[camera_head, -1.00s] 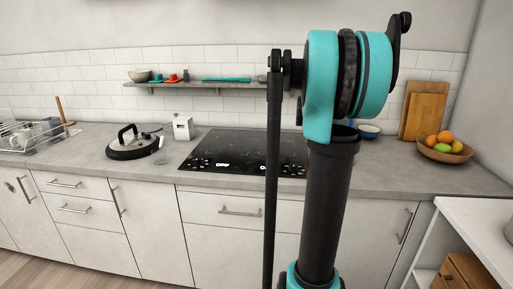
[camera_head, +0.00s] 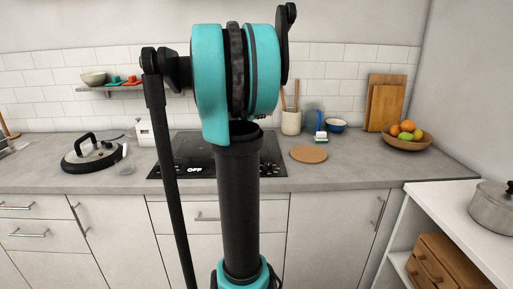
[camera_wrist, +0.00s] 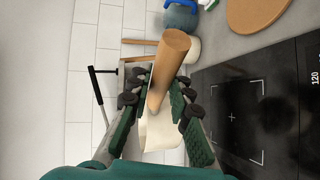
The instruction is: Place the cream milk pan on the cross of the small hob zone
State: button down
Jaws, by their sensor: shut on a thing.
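In the wrist view my gripper (camera_wrist: 158,103) is shut on the wooden handle (camera_wrist: 172,52) of the cream milk pan (camera_wrist: 160,132). The handle points up the picture between the green pads. Only part of the pan's cream body shows, below the fingers. The black hob (camera_wrist: 275,95) lies to the right, apart from the pan in the picture. A white cross (camera_wrist: 232,118) inside corner brackets marks a zone on it, right of my gripper. In the head view my arm covers the middle of the hob (camera_head: 190,147), and the gripper and pan cannot be seen.
Right of the hob stand a cork mat (camera_head: 309,154), a utensil crock (camera_head: 291,122), a blue bowl (camera_head: 337,126) and a fruit bowl (camera_head: 405,142). A lidded black-handled pan (camera_head: 92,157) is left of the hob. A wall shelf (camera_head: 125,88) hangs above. A pot (camera_head: 493,208) stands at right.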

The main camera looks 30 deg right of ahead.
notch_tip(320, 180, down, 16)
jog(key=shift+f, duration=0.1)
dwell(0.6)
jog(key=c, duration=1.4)
grip_release()
jog(key=v, duration=1.2)
